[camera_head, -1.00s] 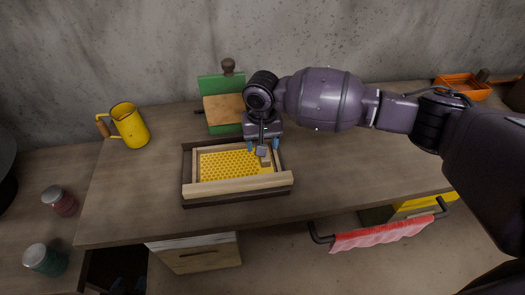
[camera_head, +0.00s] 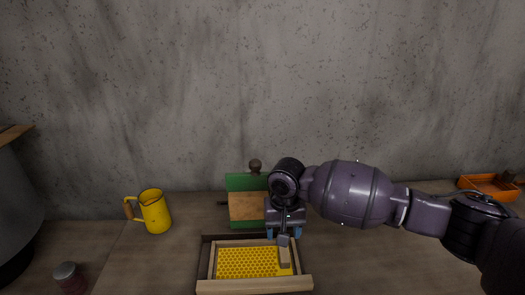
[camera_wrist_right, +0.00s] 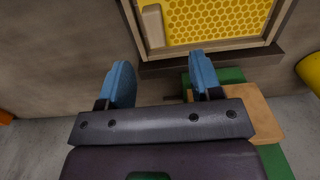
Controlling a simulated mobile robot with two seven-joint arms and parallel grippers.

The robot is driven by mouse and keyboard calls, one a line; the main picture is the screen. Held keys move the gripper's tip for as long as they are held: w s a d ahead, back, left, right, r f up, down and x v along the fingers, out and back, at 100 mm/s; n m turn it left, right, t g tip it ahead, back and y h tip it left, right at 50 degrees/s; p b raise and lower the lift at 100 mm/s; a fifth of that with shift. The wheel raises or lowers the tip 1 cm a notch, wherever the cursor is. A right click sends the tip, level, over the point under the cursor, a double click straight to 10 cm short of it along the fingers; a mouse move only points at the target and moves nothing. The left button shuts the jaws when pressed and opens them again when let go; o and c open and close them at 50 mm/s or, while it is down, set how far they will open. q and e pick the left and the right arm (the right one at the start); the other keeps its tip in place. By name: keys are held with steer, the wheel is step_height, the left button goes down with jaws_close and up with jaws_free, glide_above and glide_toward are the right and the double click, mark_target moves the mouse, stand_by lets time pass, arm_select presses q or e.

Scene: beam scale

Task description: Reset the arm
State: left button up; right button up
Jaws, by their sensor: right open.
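My right arm comes in from the right in the head view. Its gripper (camera_head: 284,234) hangs over the back right part of a yellow honeycomb frame. In the right wrist view the gripper (camera_wrist_right: 161,80) has its two blue fingers well apart, with nothing between them. The honeycomb (camera_wrist_right: 215,20) lies past the fingertips there, with a pale wooden block (camera_wrist_right: 152,26) at its corner. The honeycomb (camera_head: 250,262) and the block (camera_head: 285,258) also show in the head view. My left gripper is not in view.
A green board with a wooden panel (camera_head: 246,206) stands just behind and left of the gripper. A yellow mug (camera_head: 155,212) stands to the left, a red-brown jar (camera_head: 68,276) at lower left. An orange tray (camera_head: 488,187) is at the far right. The grey wall rises behind.

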steer(key=s+a+f+n, duration=0.1)
steer(key=s+f, duration=0.1)
steer(key=s, duration=0.1)
steer(key=s+a+f+y, duration=0.1)
steer(key=s+f, duration=0.1)
steer(key=s+a+f+n+y, duration=0.1)
steer(key=s+f, duration=0.1)
steer(key=s, duration=0.1)
steer(key=shift+s+a+n, duration=0.1)
steer(key=shift+s+n, duration=0.2)
steer(key=shift+s, duration=0.05)
steer(key=s+f+t+y, duration=0.1)
steer(key=s+f+y, duration=0.15)
steer(key=s, duration=0.55)
steer(key=s+d+m+t+h, duration=0.2)
steer(key=s+d+h, duration=0.3)
steer(key=s+d, duration=1.6)
steer(key=w+d+f+t, duration=0.1)
steer(key=w+f+t, duration=0.7)
steer(key=w+f, duration=0.1)
steer(key=shift+w+d+f, duration=0.15)
steer(key=shift+d+f, duration=0.05)
steer(key=shift+f, duration=0.15)
